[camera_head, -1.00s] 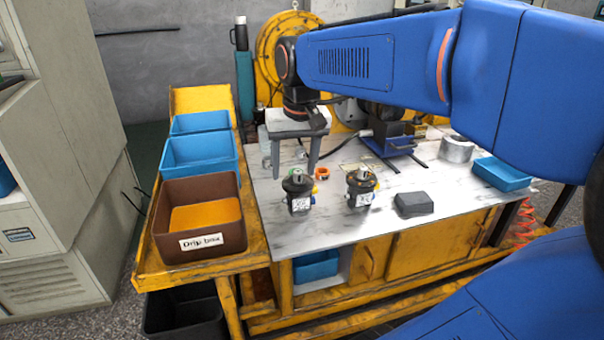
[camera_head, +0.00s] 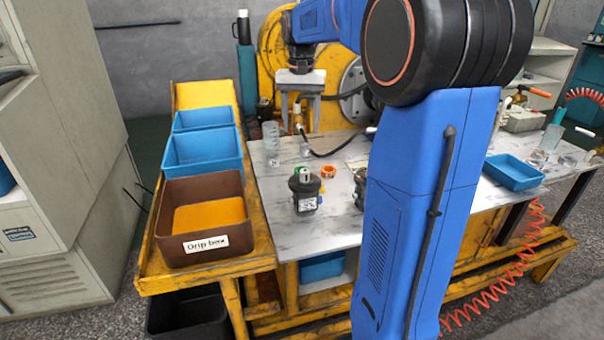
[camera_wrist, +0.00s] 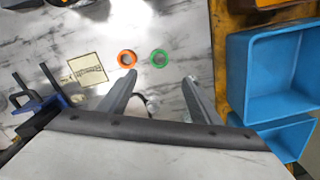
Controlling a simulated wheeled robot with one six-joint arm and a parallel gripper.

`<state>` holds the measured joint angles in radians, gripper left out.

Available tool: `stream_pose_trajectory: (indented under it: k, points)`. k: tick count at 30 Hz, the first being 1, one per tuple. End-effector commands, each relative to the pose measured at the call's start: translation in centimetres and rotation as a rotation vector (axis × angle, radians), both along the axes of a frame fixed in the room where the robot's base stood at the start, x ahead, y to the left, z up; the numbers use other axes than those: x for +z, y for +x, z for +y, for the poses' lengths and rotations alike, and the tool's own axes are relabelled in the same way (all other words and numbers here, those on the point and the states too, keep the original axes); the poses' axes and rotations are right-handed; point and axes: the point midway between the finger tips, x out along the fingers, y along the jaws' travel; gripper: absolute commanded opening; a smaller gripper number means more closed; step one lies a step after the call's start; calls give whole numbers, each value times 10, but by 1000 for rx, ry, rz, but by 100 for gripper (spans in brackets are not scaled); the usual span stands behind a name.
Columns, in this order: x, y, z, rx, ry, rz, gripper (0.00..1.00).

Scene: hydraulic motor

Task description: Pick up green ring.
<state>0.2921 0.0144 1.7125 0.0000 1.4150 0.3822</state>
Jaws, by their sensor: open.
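The green ring (camera_wrist: 158,58) lies flat on the marble-patterned tabletop in the wrist view. It sits just beyond my fingertips and between their lines. In the head view the green ring is mostly hidden behind the dark motor part (camera_head: 305,192). My gripper (camera_wrist: 160,78) is open and empty, with one finger on each side. It also shows in the head view (camera_head: 299,118), above the back of the table and apart from the ring.
An orange ring (camera_wrist: 126,58) lies left of the green ring in the wrist view. A yellowish label (camera_wrist: 88,70) is farther left. Blue bins (camera_wrist: 240,75) stand at the right. A brown drip box (camera_head: 172,232) stands left of the table in the head view.

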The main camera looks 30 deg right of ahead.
Motion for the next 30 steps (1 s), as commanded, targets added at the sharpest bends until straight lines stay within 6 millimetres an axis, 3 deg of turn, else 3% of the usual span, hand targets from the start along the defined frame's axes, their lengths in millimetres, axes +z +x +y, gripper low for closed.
stream_pose_trajectory:
  k: [12,23,30]
  points:
    - [-75,-1,0,1,1,3,58]
    - [-103,-1,0,1,1,1,58]
    - [-135,-1,-1,2,1,3,58]
